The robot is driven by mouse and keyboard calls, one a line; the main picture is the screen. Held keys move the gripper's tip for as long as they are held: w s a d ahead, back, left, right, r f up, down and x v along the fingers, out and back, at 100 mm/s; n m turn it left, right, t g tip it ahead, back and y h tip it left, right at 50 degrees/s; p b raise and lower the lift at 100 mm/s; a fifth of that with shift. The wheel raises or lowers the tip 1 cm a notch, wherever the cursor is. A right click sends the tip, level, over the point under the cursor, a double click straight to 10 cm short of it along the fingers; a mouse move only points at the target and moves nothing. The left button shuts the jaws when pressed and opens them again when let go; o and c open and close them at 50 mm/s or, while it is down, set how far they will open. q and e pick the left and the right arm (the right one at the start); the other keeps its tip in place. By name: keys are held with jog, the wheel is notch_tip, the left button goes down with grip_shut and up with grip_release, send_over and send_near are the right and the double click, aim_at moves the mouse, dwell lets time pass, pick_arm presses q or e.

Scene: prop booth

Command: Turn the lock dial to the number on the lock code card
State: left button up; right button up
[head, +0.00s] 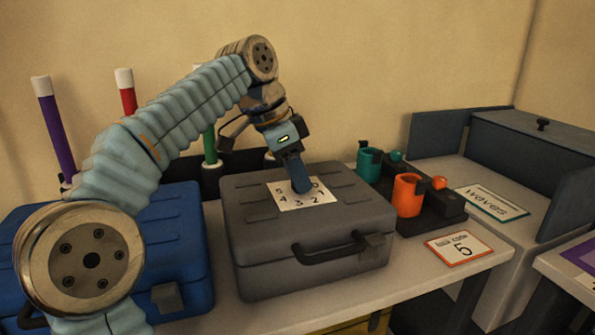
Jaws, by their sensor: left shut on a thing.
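The grey case (250,240) lies shut on the table, its black handle facing the front. My left gripper (302,187) comes down from above onto the middle of this plate and is shut on the lock dial. The gripper hides the dial, so I cannot tell which number it points to. The lock code card (460,262), white with an orange border, shows 5 and lies to the right of the case. My right gripper is not in view.
A blue case (185,225) stands at the left. Behind the grey case is a dark rack with purple, red and green sticks. Teal (369,163) and orange (407,195) cups sit in a dark holder at the right. A grey bin with a "Waves" label (492,203) is beyond.

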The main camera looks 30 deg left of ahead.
pick_arm(q)
jog(key=m+g+h, duration=0.1)
jog(key=m, duration=0.3)
jog(key=shift+w+a+m, duration=0.1)
jog(key=shift+m, duration=0.2)
jog(key=shift+w+m+g, duration=0.1)
jog(key=shift+m+g, duration=1)
jog(key=shift+m, duration=1.2)
jog(key=o, duration=1)
